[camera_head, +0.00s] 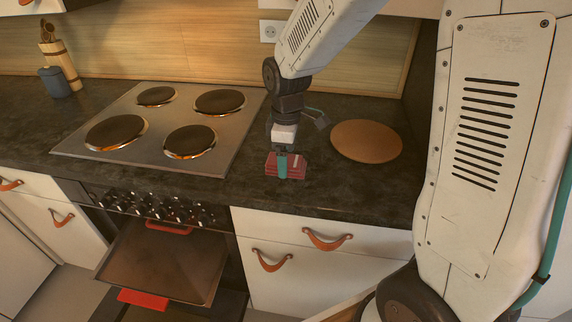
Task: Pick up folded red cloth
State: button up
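The folded red cloth (299,170) lies on the dark countertop to the right of the cooktop. It looks like a small, layered block. My gripper (283,165) points down at it, with one teal finger in front of the cloth's near side. The cloth hides the far side of the gripper, so I cannot tell whether the fingers are closed on it. The cloth appears to rest on the counter.
A round wooden board (367,141) lies right of the cloth. A cooktop (151,125) with dark burners is on the left. A dark tray (165,262) juts out below the counter, with red items (142,299) near it. Drawers have leather pulls (327,240).

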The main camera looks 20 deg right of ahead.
jog(key=shift+f, duration=0.85)
jog(key=c, duration=1.2)
jog(key=shift+o, duration=0.2)
jog(key=shift+r, duration=0.15)
jog(key=shift+r, duration=0.55)
notch_tip(320, 180, up, 2)
jog(key=shift+r, duration=0.2)
jog(key=s+r, duration=0.1)
jog(key=s, duration=1.5)
jog(key=shift+r, duration=0.15)
